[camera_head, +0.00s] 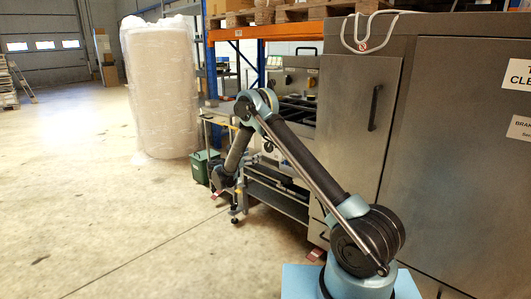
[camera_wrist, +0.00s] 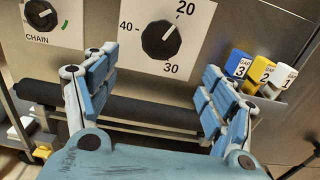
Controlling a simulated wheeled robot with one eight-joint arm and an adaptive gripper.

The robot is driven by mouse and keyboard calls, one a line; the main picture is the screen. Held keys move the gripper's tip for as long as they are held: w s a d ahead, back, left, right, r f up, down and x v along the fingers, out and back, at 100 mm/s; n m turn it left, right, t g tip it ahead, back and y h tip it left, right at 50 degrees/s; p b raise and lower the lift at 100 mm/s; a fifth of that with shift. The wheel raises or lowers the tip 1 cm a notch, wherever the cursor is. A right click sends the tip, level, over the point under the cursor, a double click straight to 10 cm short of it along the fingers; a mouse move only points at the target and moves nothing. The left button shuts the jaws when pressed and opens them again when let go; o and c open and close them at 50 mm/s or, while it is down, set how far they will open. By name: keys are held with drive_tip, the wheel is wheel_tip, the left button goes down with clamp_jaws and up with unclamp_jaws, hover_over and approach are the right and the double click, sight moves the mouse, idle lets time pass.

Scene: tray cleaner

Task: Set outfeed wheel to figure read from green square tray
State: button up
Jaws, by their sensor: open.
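A black dial knob (camera_wrist: 161,40) sits on a white plate (camera_wrist: 207,22) marked 20, 30 and 40, in the wrist view. Its light pointer mark slants to the upper right, roughly toward the 20 side. I cannot read a name for this dial. My gripper (camera_wrist: 157,68) is open and empty, its two blue-padded fingers spread below and to either side of the dial, apart from it. In the head view my gripper (camera_head: 222,181) hangs low, left of the machine. I cannot make out a green square tray in either view.
A second knob marked CHAIN (camera_wrist: 41,14) is at the upper left. Blue, yellow and white numbered tags (camera_wrist: 262,72) are at the right. A dark bar (camera_wrist: 150,112) runs below the dials.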

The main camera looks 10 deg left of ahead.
sight(267, 148)
drive_tip(key=x, duration=1.1)
drive_tip(key=shift+w+d, duration=0.15)
drive_tip(key=c, duration=1)
